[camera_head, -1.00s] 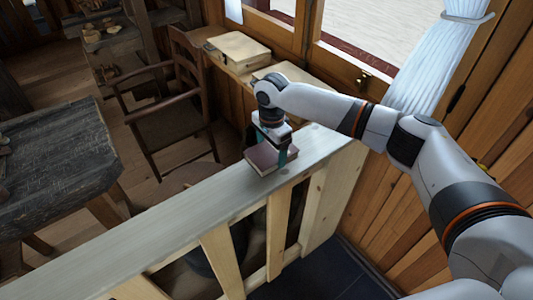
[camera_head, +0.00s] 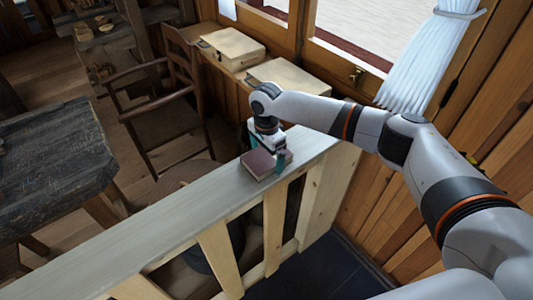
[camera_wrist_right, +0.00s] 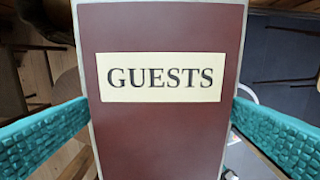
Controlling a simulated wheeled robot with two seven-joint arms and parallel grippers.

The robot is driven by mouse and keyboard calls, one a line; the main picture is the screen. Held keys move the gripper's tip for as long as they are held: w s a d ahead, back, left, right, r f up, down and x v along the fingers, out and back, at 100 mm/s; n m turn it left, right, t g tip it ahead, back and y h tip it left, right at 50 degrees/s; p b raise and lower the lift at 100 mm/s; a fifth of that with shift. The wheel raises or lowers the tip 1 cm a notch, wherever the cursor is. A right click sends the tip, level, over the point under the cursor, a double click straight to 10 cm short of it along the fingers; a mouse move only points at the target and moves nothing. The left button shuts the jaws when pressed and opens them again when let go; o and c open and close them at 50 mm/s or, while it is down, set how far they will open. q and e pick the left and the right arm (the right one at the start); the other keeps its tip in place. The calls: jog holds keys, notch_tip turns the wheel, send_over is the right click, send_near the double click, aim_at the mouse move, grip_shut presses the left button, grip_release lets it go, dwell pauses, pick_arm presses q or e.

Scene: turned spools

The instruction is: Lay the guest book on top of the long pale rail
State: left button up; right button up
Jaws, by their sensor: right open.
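The guest book (camera_head: 260,164), dark red with a pale "GUESTS" label, lies flat on top of the long pale rail (camera_head: 190,205), near the rail's far right end. In the right wrist view the book (camera_wrist_right: 165,130) fills the middle, cover facing the camera. My right gripper (camera_head: 270,158) is open around the book, with one teal finger on each side. In the wrist view the fingers (camera_wrist_right: 165,135) stand at the book's left and right edges; whether they touch it I cannot tell. My left gripper is not in view.
Two pale boxes (camera_head: 235,47) rest on the ledge under the window. A wooden chair (camera_head: 165,110) and a dark table (camera_head: 50,155) stand to the left. A wood-panelled wall and a white curtain (camera_head: 430,60) are at the right. The rail's nearer left length is bare.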

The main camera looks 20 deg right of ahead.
aim_at(266, 156)
notch_tip(266, 156, up, 12)
jog(key=b, duration=0.2)
dwell(0.6)
